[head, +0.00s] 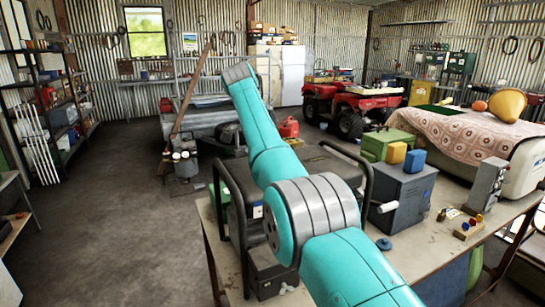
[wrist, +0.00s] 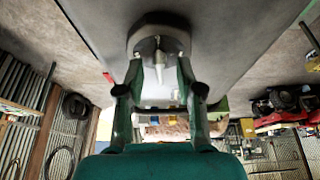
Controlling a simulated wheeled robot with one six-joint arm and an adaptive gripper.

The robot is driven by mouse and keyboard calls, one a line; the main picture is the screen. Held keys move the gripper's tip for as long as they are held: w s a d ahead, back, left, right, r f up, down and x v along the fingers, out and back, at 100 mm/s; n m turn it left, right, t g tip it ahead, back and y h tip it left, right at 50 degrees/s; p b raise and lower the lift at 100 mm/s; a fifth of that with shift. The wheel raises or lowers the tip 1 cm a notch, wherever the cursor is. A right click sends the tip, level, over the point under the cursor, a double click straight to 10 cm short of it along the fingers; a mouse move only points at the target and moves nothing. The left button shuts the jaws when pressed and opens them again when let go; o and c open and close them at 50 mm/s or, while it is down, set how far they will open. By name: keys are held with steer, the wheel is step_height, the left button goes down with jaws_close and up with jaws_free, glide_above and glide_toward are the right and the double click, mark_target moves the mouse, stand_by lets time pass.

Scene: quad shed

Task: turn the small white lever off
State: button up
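The small white lever (wrist: 159,66) stands out from a round grey mount (wrist: 158,38) on a grey panel in the wrist view. In the head view, a white lever (head: 387,207) sticks out from the side of a grey box (head: 407,190) on the table. My gripper (wrist: 160,75) is open in the wrist view, one dark finger on each side of the lever, with visible gaps between. Whether the fingertips reach past the lever's tip is hard to tell. In the head view my gripper is hidden behind my teal arm.
A yellow block (head: 396,153) and a blue block (head: 415,161) sit on the grey box. A black-framed machine (head: 262,270) stands to its left on the table (head: 405,255). A grey switch unit (head: 487,185) stands at right. The floor at left is clear.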

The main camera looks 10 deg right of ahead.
steer(key=shift+a+r, duration=0.2)
steer(key=shift+r, duration=0.35)
steer(key=s+a, duration=0.1)
steer(key=a, duration=0.2)
steer(key=s+a, duration=0.1)
steer(key=a, duration=0.3)
steer(key=s+a+r, duration=0.1)
steer(key=a, duration=0.2)
steer(key=shift+s+a, duration=0.2)
steer(key=shift+a, duration=0.2)
steer(key=shift+s+a, duration=0.2)
steer(key=shift+a, duration=0.35)
